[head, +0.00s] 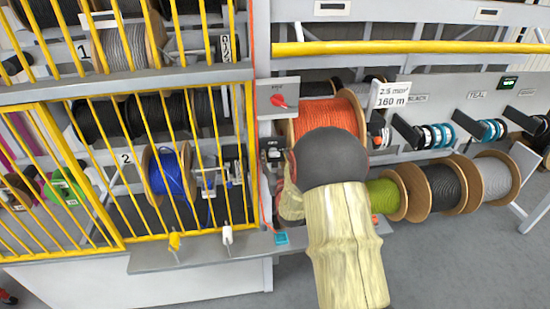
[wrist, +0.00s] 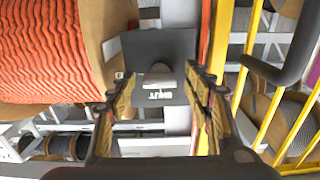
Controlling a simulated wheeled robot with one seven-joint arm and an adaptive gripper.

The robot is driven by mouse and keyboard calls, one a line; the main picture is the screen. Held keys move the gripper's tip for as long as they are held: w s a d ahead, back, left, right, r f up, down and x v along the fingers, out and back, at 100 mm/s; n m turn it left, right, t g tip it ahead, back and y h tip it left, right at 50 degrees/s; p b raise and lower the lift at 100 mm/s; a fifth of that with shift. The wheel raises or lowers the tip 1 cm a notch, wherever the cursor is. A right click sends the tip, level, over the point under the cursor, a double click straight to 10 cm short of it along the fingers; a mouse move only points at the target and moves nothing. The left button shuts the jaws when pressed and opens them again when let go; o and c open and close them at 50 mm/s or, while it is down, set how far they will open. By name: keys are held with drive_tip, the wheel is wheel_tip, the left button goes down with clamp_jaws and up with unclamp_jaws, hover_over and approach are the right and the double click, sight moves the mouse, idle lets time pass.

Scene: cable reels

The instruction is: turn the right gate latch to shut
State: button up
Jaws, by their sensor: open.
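The right gate latch shows in the wrist view as a dark plate (wrist: 178,45) with a rounded grey handle (wrist: 157,77). The word SHUT is printed on the plate, upside down in this view. My gripper (wrist: 160,102) is open, with one finger on each side of the handle's line; I cannot tell whether either touches it. In the head view a small dark latch part (head: 272,150) shows beside the right edge of the yellow barred gate (head: 251,170). My arm's dark joint and pale sleeve hide most of my gripper there.
An orange cable reel (head: 325,118) is close beside the latch and fills the left of the wrist view (wrist: 60,45). A red knob (head: 278,101) sits on a grey panel above. Yellow gate bars (wrist: 240,75) stand close on the wrist view's right. Open floor (head: 455,260) lies right.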

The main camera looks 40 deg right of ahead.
drive_tip(key=c, duration=1.1)
drive_tip(key=shift+c, duration=0.3)
